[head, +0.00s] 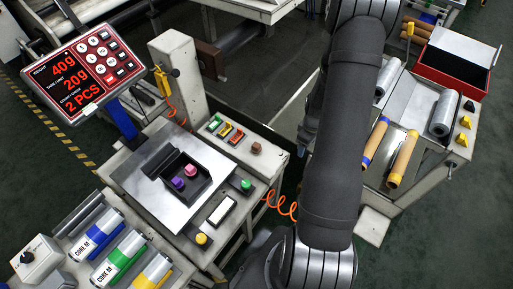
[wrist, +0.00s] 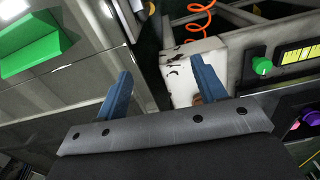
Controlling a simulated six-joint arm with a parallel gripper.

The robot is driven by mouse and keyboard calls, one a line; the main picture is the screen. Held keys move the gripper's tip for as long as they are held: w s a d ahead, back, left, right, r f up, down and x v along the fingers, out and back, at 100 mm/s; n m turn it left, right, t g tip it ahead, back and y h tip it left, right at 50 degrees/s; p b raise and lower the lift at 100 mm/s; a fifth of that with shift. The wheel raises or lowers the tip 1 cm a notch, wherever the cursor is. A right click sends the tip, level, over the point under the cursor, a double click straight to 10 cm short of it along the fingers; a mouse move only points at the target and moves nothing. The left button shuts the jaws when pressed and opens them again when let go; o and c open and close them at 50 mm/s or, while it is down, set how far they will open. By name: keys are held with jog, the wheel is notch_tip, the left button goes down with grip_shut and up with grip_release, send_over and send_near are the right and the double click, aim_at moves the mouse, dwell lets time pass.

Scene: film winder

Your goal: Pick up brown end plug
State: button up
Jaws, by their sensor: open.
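The brown end plug (head: 256,147) stands on the right end of the white bench in the head view. A small brown patch (wrist: 197,100) shows beside the right finger in the wrist view, mostly hidden, and is likely the plug. My gripper (wrist: 160,72) is open, its two blue fingers apart with nothing between them. In the head view my arm hides most of it; a bluish fingertip (head: 303,145) shows right of the plug, apart from it.
A black tray (head: 203,192) with a purple and a pink plug sits on the scale plate (head: 130,178). A green knob (head: 246,185) and an orange coiled cable (head: 283,203) are near the bench edge. A cart (head: 375,160) with rolls stands at the right.

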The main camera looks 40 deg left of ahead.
jog(key=shift+c, duration=0.7)
jog(key=n+h, duration=0.2)
send_near(256, 144)
jog(key=f, duration=0.2)
jog(key=d+f, duration=0.1)
jog(key=f, duration=0.2)
jog(key=shift+d+f, duration=0.3)
jog(key=shift+f, duration=0.05)
jog(key=shift+s+d+f, duration=0.1)
jog(key=shift+f, duration=1.25)
jog(key=shift+d+f, duration=0.1)
jog(key=shift+f, duration=1.2)
jog(key=c, duration=0.8)
